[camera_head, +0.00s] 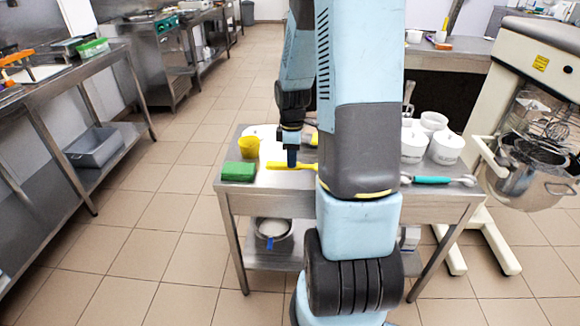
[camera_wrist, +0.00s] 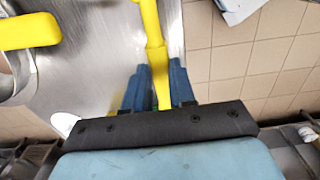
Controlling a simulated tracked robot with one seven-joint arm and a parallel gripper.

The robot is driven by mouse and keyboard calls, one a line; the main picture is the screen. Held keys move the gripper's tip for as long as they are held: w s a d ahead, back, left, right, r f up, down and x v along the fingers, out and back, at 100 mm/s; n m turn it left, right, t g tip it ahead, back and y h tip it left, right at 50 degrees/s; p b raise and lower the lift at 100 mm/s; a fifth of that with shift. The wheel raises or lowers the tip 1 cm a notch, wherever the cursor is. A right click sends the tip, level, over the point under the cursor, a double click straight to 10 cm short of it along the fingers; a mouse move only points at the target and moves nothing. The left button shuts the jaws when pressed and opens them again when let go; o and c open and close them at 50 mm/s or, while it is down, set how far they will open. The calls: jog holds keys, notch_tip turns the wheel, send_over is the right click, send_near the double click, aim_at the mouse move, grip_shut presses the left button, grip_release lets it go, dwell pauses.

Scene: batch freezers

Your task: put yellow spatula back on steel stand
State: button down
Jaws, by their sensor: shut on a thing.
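The yellow spatula (camera_head: 305,167) is at the left part of the low steel stand (camera_head: 345,196), partly hidden behind my arm. My gripper (camera_head: 291,160) points down and is shut on its handle. In the wrist view the yellow handle (camera_wrist: 156,62) runs up from between my blue fingers (camera_wrist: 160,88), over the shiny steel top (camera_wrist: 100,60). The far end of the spatula is cut off by that view's top edge. I cannot tell whether the spatula touches the top.
A green block (camera_head: 238,172) and a yellow cup (camera_head: 249,147) stand left of my gripper. Several white tubs (camera_head: 446,148) and a teal-handled tool (camera_head: 432,180) are at the right. Another yellow thing (camera_wrist: 30,31) shows in the wrist view. A mixer (camera_head: 535,110) stands at the right.

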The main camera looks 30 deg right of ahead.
jog(key=shift+w+d+f, duration=0.1)
jog(key=shift+w+f, duration=0.45)
jog(key=shift+f, duration=1.65)
jog(key=shift+w+f, duration=0.1)
jog(key=c, duration=0.9)
grip_release()
jog(key=shift+c, duration=0.2)
